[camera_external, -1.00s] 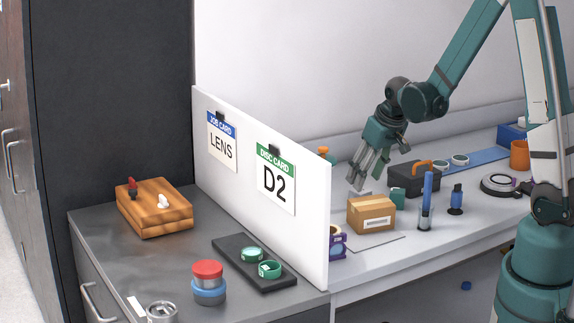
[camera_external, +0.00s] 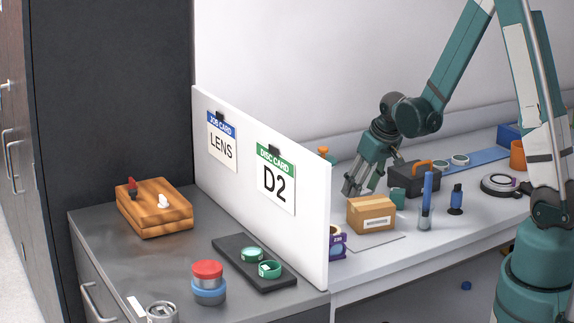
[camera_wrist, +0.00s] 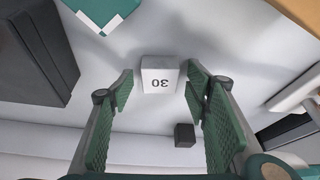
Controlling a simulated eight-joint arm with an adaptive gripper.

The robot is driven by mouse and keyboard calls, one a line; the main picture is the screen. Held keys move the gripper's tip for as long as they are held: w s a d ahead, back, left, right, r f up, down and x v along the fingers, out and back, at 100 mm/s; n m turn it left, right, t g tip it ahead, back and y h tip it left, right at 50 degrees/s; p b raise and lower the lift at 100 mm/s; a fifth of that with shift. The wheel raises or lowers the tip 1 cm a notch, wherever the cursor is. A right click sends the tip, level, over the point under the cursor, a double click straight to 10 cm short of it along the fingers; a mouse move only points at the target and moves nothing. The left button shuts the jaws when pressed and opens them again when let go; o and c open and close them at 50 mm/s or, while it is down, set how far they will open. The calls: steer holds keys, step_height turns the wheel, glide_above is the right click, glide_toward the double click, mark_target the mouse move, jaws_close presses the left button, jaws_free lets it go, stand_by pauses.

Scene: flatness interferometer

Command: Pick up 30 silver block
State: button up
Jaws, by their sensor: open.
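The silver block marked 30 (camera_wrist: 159,76) stands on the white bench in the wrist view, its number upside down in the picture. My gripper (camera_wrist: 157,85) is open, with one green-padded finger to either side of the block; no contact shows. In the external view my gripper (camera_external: 358,188) points down over the bench, behind the cardboard box, and the block cannot be made out there.
A small dark block (camera_wrist: 185,135) lies near the right finger. A black toolbox (camera_external: 413,178) with an orange handle, a teal block (camera_external: 398,198) and a cardboard box (camera_external: 371,215) stand close by. A white partition (camera_external: 313,220) is at the left.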

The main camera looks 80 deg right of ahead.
stand_by(0.3)
steer(key=c, duration=1.1)
steer(key=shift+r, duration=0.15)
steer(key=shift+r+p, duration=0.75)
steer(key=shift+r, duration=4.1)
